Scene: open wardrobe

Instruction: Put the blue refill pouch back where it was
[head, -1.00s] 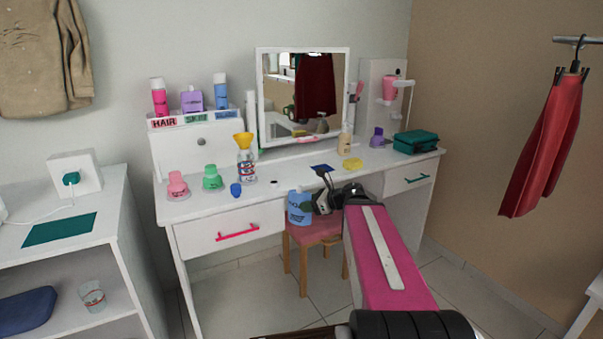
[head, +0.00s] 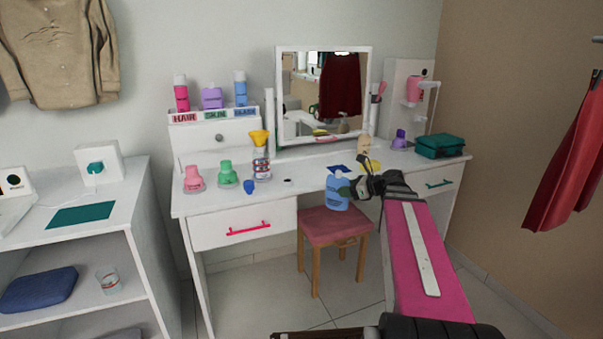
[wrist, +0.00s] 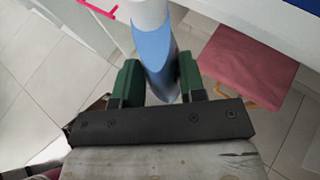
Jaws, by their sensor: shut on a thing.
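The blue refill pouch (head: 337,192) is held by my gripper (head: 347,190) in front of the vanity's front edge, above the pink stool. In the wrist view the pouch (wrist: 154,50) stands between the two green fingers of my gripper (wrist: 152,80), which are closed on its sides. Its top end is pale and its body is blue. A dark blue flat patch (head: 340,169) lies on the vanity top just behind the pouch. A yellow patch (head: 371,167) lies to the right of it.
The pink-topped stool (head: 335,224) stands below the pouch. On the white vanity (head: 290,198) are a pink bottle (head: 194,180), a green bottle (head: 228,174), a small blue cup (head: 249,187) and a jar with a yellow funnel (head: 260,160). A teal case (head: 440,146) sits at the right.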

